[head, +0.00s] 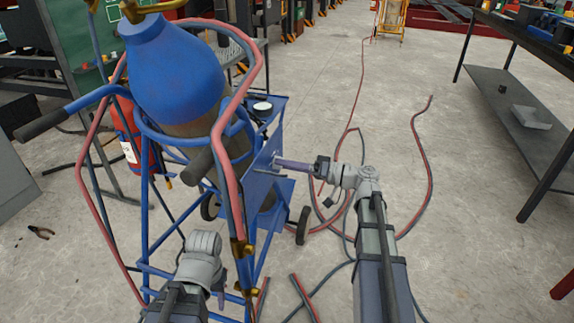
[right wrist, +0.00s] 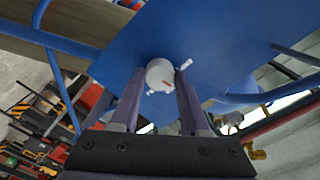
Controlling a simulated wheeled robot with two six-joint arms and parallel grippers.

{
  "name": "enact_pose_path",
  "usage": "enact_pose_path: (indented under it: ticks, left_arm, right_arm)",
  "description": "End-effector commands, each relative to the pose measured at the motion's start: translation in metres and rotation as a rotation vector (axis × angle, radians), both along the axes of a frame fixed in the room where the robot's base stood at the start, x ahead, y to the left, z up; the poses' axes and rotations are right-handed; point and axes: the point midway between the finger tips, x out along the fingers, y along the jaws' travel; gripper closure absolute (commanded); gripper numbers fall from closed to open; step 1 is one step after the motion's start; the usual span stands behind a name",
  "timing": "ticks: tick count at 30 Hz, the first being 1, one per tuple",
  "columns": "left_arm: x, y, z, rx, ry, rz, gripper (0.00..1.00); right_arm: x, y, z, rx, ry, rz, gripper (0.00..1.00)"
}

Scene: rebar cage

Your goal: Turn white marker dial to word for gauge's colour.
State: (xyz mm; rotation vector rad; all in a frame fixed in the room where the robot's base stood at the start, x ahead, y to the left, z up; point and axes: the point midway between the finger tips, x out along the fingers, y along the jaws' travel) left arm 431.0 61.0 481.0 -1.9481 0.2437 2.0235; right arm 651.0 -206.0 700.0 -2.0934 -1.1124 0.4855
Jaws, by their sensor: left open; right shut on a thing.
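My right gripper (right wrist: 160,85) is shut on the dial, one purple finger on each side. In the head view my right gripper (head: 277,163) reaches the cart's blue panel (head: 262,165) from the right; the dial is hard to make out there. My left gripper (head: 222,287) is open at the lower left, mostly hidden by its wrist.
A blue gas cylinder (head: 175,65) stands in the blue cart, with red and dark hoses (head: 240,90) around it. A small round black item with a pale top (head: 262,108) sits on the cart. Hoses lie on the floor (head: 425,150). A dark shelf (head: 510,105) stands right.

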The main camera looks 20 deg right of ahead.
Motion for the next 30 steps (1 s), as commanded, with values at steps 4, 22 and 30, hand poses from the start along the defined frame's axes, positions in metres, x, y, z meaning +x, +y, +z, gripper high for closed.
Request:
enact_pose_path:
  ticks: [4,22,30]
  left_arm:
    - [0.0000,0.0000,0.0000,0.000,0.000,0.000,0.50]
    - [0.0000,0.0000,-0.0001,0.000,0.000,0.000,0.50]
    - [0.0000,0.0000,-0.0001,0.000,0.000,0.000,0.50]
  right_arm:
    - [0.0001,-0.0004,-0.0002,0.077,0.115,-0.001,1.00]
    - [0.0002,-0.0005,-0.0002,0.396,0.587,-0.001,1.00]
    - [0.0001,-0.0006,-0.0003,0.532,0.788,-0.002,1.00]
